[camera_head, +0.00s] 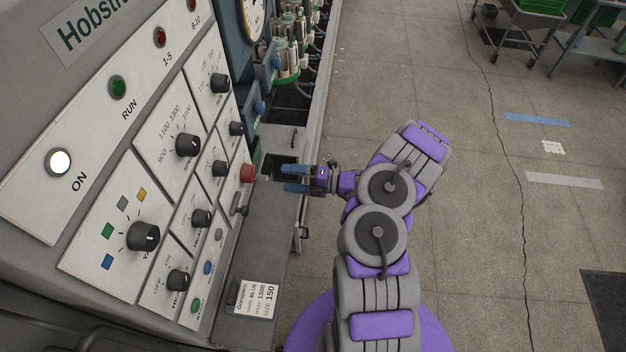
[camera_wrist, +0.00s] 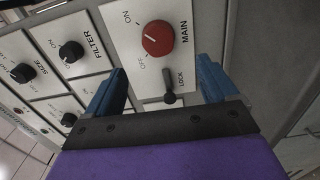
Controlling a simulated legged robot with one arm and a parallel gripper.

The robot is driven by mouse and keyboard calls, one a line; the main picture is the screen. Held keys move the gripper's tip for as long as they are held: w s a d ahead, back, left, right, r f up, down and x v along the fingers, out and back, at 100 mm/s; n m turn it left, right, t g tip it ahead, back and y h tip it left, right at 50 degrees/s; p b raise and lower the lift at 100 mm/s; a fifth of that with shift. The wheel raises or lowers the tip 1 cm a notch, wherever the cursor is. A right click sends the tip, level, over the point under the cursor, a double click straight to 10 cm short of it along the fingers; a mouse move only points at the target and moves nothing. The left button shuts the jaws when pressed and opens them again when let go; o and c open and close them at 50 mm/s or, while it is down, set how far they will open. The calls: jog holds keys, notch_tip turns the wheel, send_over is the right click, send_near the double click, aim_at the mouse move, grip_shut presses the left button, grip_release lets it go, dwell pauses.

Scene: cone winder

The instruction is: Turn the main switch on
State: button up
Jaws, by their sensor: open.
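The main switch is a red round knob on a white plate labelled MAIN. In the wrist view the red knob (camera_wrist: 158,38) is ahead of my gripper, with ON and OFF marks on its left side. A dark lock lever (camera_wrist: 169,92) labelled LOCK sits just below it. In the head view the red knob (camera_head: 247,173) is at the panel's right edge. My gripper (camera_head: 283,178) has blue fingers, open and empty, pointing at the panel close to the knob. In the wrist view its fingers (camera_wrist: 162,85) stand apart on either side of the lock lever, not touching the knob.
The panel carries a FILTER knob (camera_wrist: 71,52), a SIZE knob (camera_wrist: 23,72) and several other black knobs. The ON lamp (camera_head: 59,162) is lit white. A job card (camera_head: 256,299) lies on the grey ledge. The floor to the right is open, with carts (camera_head: 520,25) far back.

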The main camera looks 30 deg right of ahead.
jog(key=v, duration=0.6)
jog(key=shift+s+d, duration=0.25)
jog(key=s+a+r+n+g+y+b, duration=0.2)
jog(key=a+r+n+g+b, duration=0.1)
jog(key=a+r+n+g, duration=0.8)
jog(key=s+a+r+n+g+h+b, duration=0.35)
jog(key=s+a+n, duration=0.55)
jog(key=n, duration=0.4)
jog(key=s+a+n+h+b, duration=0.25)
jog(key=s+n+h, duration=0.45)
jog(key=s+n, duration=0.35)
jog(key=s+d+f+n+t+h+b, duration=0.2)
jog(key=s+d+n+h+b, duration=0.1)
jog(key=s+d+n+h, duration=0.3)
jog(key=s+d+n, duration=0.2)
jog(key=s+n, duration=0.1)
jog(key=s, duration=0.1)
